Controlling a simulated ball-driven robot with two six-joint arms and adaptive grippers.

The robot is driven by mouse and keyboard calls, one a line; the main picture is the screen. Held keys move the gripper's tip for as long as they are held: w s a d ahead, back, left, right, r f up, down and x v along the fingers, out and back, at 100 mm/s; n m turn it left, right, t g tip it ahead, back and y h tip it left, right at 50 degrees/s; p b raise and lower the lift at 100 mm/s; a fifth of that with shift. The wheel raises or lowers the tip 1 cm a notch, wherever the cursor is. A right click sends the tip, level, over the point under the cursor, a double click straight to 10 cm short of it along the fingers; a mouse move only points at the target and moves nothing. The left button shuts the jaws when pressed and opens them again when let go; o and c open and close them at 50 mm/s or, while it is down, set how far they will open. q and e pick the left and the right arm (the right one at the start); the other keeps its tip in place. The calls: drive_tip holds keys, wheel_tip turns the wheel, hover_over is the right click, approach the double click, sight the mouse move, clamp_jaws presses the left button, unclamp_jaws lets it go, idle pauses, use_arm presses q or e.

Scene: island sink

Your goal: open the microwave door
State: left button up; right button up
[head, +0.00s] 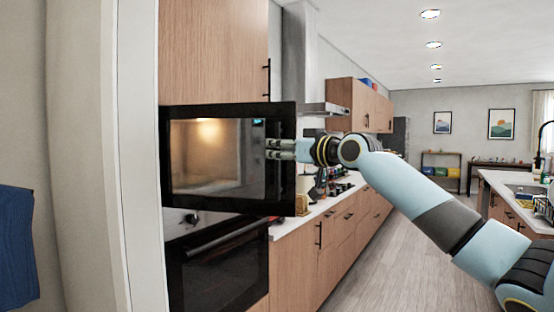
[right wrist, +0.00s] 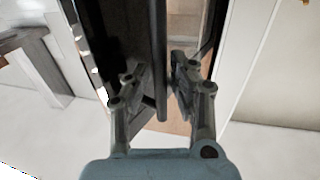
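The microwave (head: 205,155) is built into the wooden cabinet, with a lit interior showing through its window. Its black door (head: 284,190) is partly open: the right edge stands out past the cabinet side, with the left edge at the cabinet. My right gripper (head: 272,149) is at the door's right side. The fingers hide part of the handle in the head view. My left gripper is not in view.
An oven (head: 220,270) is below the microwave. A counter (head: 310,215) with several items runs along the right of it. A white wall edge (head: 130,160) stands close on the left. The floor (head: 370,265) between counter and island is clear.

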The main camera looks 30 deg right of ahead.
drive_tip(key=shift+w, duration=0.35)
drive_tip(key=shift+c, duration=0.3)
clamp_jaws()
drive_tip(key=shift+a, duration=0.1)
